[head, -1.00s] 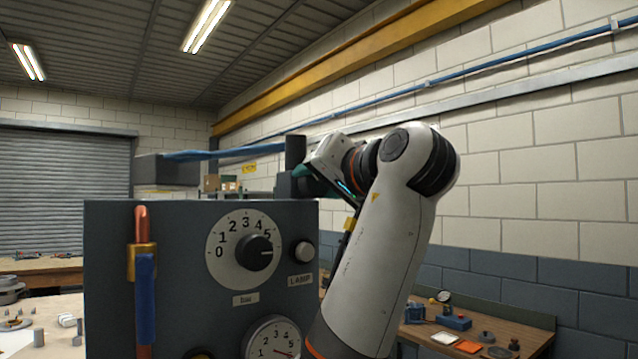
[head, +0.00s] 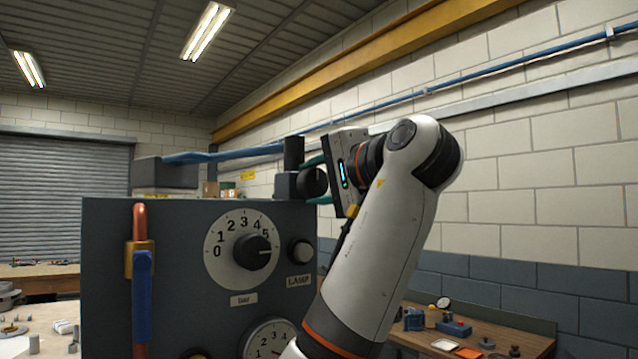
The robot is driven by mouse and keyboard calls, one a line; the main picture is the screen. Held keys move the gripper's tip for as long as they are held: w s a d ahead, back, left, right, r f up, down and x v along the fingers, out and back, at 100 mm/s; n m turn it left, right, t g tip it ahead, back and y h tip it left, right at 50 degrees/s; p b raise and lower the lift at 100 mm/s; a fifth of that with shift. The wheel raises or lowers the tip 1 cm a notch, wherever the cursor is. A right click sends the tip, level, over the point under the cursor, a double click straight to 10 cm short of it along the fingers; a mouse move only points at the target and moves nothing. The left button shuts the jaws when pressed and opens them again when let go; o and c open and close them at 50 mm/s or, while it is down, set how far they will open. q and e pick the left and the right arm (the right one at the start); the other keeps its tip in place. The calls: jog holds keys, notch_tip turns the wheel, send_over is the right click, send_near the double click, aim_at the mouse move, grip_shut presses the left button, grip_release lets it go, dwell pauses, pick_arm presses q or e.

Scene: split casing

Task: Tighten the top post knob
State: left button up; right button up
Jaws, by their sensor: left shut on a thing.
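The top post knob (head: 311,182) is a round black knob on the right side of a dark clamp block (head: 288,186), at the foot of a short dark post (head: 293,152) above the grey panel box (head: 180,230). My left gripper (head: 317,181) comes to the knob from the right, with one teal finger above it and one below. It is shut on the knob. The fingers are partly hidden by the knob and the gripper body. My right gripper is not in view.
The panel carries a pressure dial knob (head: 253,251), a lamp button (head: 301,252), a gauge (head: 268,341) and a blue-handled lever (head: 142,290). A blue arm (head: 225,154) runs left from the post to a dark block (head: 167,172). A workbench (head: 470,340) stands at the right.

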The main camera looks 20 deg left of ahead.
pick_arm(q)
jog(key=shift+f, duration=0.1)
dwell(0.5)
jog(key=o, duration=0.7)
jog(key=shift+o, duration=1.3)
jog(key=shift+a, duration=0.15)
jog(key=shift+w+a, duration=0.15)
